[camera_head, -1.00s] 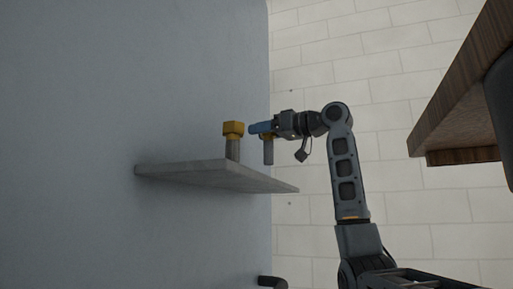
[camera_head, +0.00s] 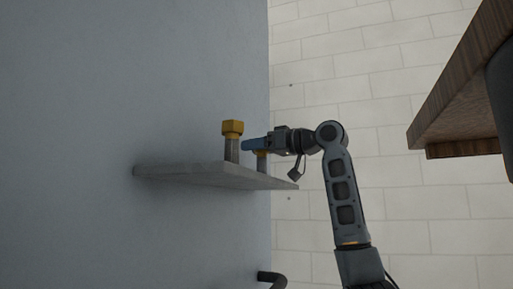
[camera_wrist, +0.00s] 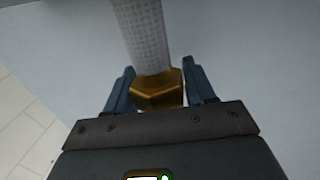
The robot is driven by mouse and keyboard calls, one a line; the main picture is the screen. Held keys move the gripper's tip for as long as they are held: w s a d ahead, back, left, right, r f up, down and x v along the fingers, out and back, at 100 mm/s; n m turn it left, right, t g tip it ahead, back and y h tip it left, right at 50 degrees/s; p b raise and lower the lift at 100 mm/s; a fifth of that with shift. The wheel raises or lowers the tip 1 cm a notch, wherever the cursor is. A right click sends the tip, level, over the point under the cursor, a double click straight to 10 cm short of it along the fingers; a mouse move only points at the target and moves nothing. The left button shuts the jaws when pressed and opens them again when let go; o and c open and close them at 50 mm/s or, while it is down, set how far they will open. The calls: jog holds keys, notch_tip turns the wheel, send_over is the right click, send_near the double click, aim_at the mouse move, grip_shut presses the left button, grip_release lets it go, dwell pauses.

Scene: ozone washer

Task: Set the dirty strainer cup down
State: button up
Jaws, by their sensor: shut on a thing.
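The strainer cup in my gripper has a gold hexagonal cap (camera_wrist: 158,88) and a grey mesh cylinder (camera_wrist: 142,35), seen in the wrist view. My gripper (camera_head: 250,145) is shut on the cap, with a blue finger on each side. In the head view the held cup's cylinder (camera_head: 261,168) hangs upright over the right part of a grey shelf (camera_head: 190,171). Its lower end is at or very near the shelf top; I cannot tell if it touches. A second strainer cup (camera_head: 232,150) with a gold cap stands upright on the shelf, just left of my gripper.
The shelf juts from a plain grey-blue wall (camera_head: 200,70). A dark bent handle (camera_head: 272,279) shows below it. A wooden table edge (camera_head: 465,80) is at the upper right. The shelf's left part is bare.

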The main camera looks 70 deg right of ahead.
jog(key=o, duration=1.1)
jog(key=shift+r, duration=0.2)
jog(key=shift+s+f, duration=0.15)
jog(key=shift+s, duration=0.2)
jog(key=s+a+b, duration=0.1)
jog(key=s+b, duration=0.2)
jog(key=s, duration=0.8)
jog(key=shift+s+b, duration=0.15)
jog(key=shift+b, duration=0.15)
